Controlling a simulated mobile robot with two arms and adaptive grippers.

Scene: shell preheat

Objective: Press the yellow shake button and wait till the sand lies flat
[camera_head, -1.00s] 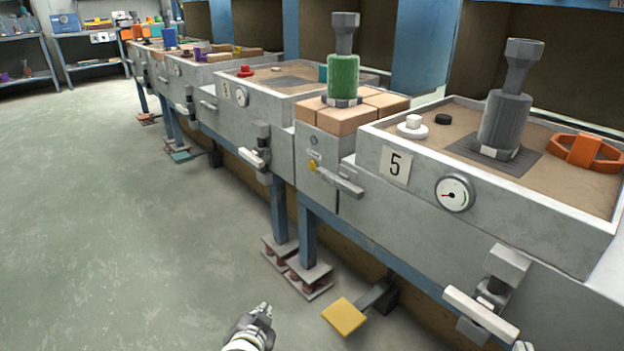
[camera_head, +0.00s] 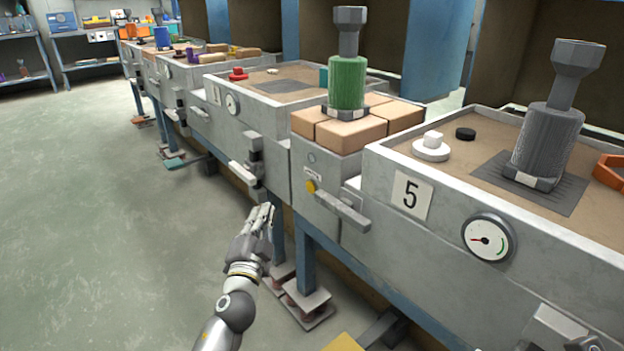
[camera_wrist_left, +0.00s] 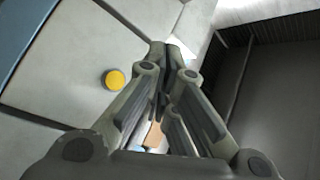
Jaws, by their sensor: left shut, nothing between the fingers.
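The round yellow button (camera_head: 311,186) is on the front of the grey housing left of the number 5 box. It also shows in the left wrist view (camera_wrist_left: 115,79), left of the fingers. My left gripper (camera_head: 266,208) is shut and empty, left of the button and slightly lower in the head view, apart from it. In the left wrist view its fingertips (camera_wrist_left: 172,50) are together. Brown sand (camera_head: 478,140) fills the number 5 box around a dark square plate and looks mostly level. My right gripper does not clearly show.
A grey lever (camera_head: 342,208) sticks out just right of the button. A gauge (camera_head: 488,237) is on the number 5 box. Tan blocks (camera_head: 350,133) carry a green cylinder (camera_head: 347,80). A yellow pedal (camera_head: 343,343) is low down. The floor at left is clear.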

